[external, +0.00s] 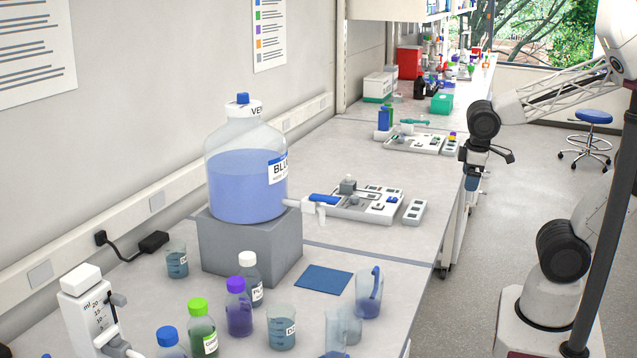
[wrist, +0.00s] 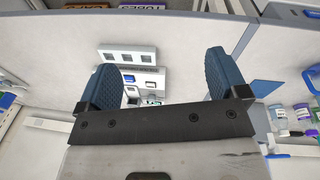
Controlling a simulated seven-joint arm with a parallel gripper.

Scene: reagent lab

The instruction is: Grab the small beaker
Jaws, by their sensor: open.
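Several beakers stand on the near bench in the external view. One beaker with dark blue-grey liquid (external: 177,262) is by the wall, left of the grey block. A labelled beaker (external: 281,329) and a clear, greyish beaker (external: 346,324) stand near the front. A taller vessel with blue liquid (external: 369,294) stands to their right. I cannot tell for certain which is the small beaker. My gripper (external: 472,180) is open and empty, beyond the bench's right edge and well away from the beakers. Its two blue fingers are spread in the wrist view (wrist: 160,75).
A large blue-liquid bottle (external: 247,170) stands on a grey block (external: 250,248), its spigot pointing right. Capped bottles, including a purple one (external: 239,310) and a green one (external: 203,335), crowd the front. A blue mat (external: 324,280) is bare. A device tray (external: 365,205) lies behind.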

